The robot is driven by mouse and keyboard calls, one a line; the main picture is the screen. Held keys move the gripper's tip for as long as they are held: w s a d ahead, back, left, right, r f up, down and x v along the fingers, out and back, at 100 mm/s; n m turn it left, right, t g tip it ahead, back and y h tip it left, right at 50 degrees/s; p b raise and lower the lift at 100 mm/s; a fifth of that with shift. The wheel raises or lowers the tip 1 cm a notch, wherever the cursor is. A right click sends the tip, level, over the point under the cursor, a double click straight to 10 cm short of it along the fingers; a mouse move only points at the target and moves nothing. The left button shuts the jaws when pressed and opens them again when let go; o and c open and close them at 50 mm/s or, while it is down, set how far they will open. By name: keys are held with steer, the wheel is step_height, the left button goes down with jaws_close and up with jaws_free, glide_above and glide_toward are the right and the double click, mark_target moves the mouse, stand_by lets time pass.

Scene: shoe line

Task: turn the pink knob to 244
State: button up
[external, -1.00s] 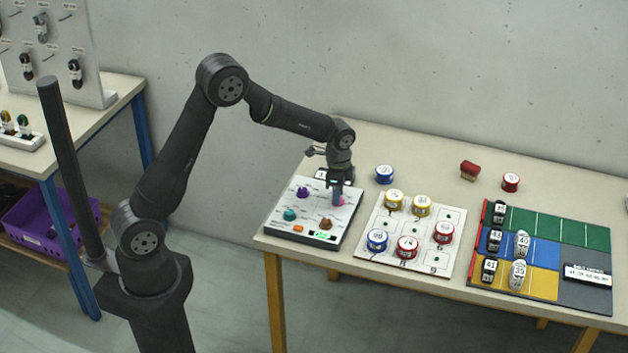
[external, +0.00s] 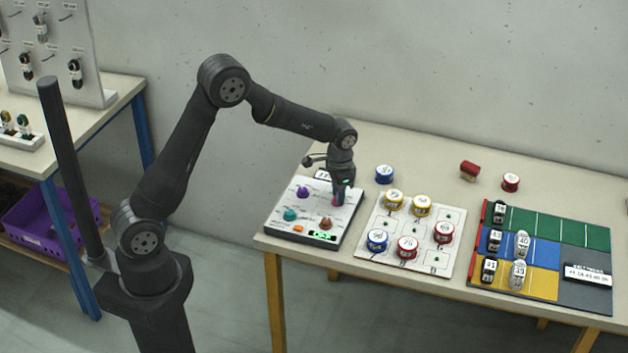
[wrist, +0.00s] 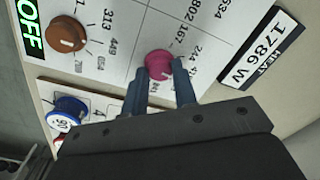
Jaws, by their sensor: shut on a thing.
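The pink knob (wrist: 159,64) sits on the white control panel (external: 305,233) at its upper right corner. In the wrist view my gripper (wrist: 169,75) has its two fingers around the knob, shut on it. Printed numbers ring the knob, with 244 and 167 among them. Which number its pointer faces cannot be told. In the external view my gripper (external: 338,199) points down at the panel and mostly hides the knob.
The panel also bears a purple knob (external: 303,192), a teal knob (external: 290,214), a brown knob (external: 326,223) and an orange switch (external: 298,228). A white board with several round tins (external: 407,246) stands close to the right. A blue tin (external: 385,174) stands behind.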

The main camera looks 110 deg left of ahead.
steer(key=n, duration=0.4)
steer(key=shift+n, duration=0.3)
steer(key=n, duration=0.4)
steer(key=shift+n, duration=0.3)
steer(key=o, duration=1)
steer(key=shift+r, duration=0.1)
step_height(320, 180, up, 17)
steer(key=shift+w+r, duration=0.15)
steer(key=shift+w, duration=0.3)
